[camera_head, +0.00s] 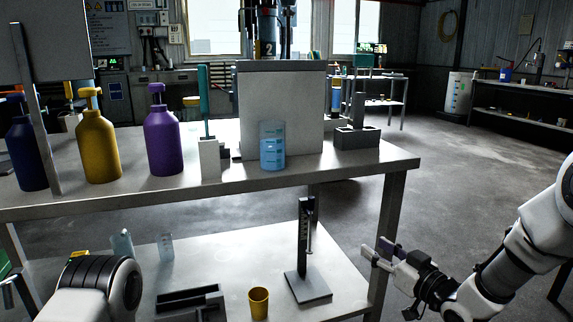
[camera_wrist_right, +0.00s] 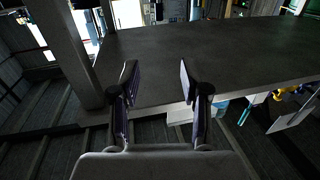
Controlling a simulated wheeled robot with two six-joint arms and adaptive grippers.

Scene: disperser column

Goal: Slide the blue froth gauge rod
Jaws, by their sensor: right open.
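My right gripper (camera_head: 378,254) is open and empty, off the right end of the bench; its two parted fingers show in the right wrist view (camera_wrist_right: 157,82). No rod is plainly recognisable as the blue froth gauge rod. A teal upright piece (camera_head: 203,98) stands in a white block (camera_head: 209,158) on the bench top. A black scaled stand (camera_head: 305,245) with a thin rod stands on the lower shelf. My left gripper is out of view.
The bench top (camera_head: 388,160) holds a blue beaker (camera_head: 272,148), a grey panel (camera_head: 280,100), and purple (camera_head: 162,138), yellow (camera_head: 98,148) and dark blue (camera_head: 26,155) bottles. A yellow cup (camera_head: 258,303) stands on the lower shelf. The floor right of the bench is clear.

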